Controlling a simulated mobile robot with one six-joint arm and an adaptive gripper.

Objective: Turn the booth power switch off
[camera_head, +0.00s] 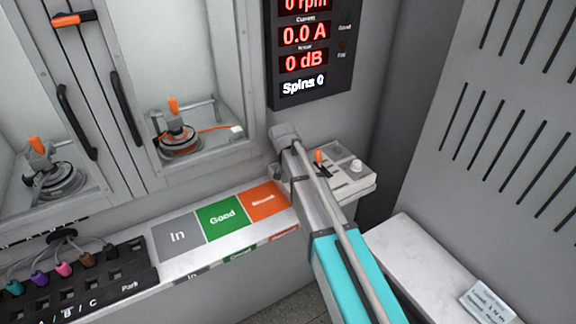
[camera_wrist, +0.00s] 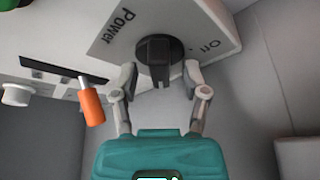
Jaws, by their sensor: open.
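The booth power switch (camera_wrist: 158,48) is a black round rotary knob with a raised bar across it. My gripper (camera_wrist: 160,76) is open, with one fingertip on each side of the knob's lower part. Whether the fingers touch the knob is unclear. In the head view my arm covers the switch, and my fingers cannot be made out.
An orange-handled lever (camera_wrist: 92,105) is close left of my gripper; it also shows on the control box (camera_head: 357,190) in the head view. A white knob (camera_wrist: 17,93) is farther left. A display (camera_head: 305,60) reads 0.0 A and 0 dB. A white bench (camera_head: 425,260) stands at right.

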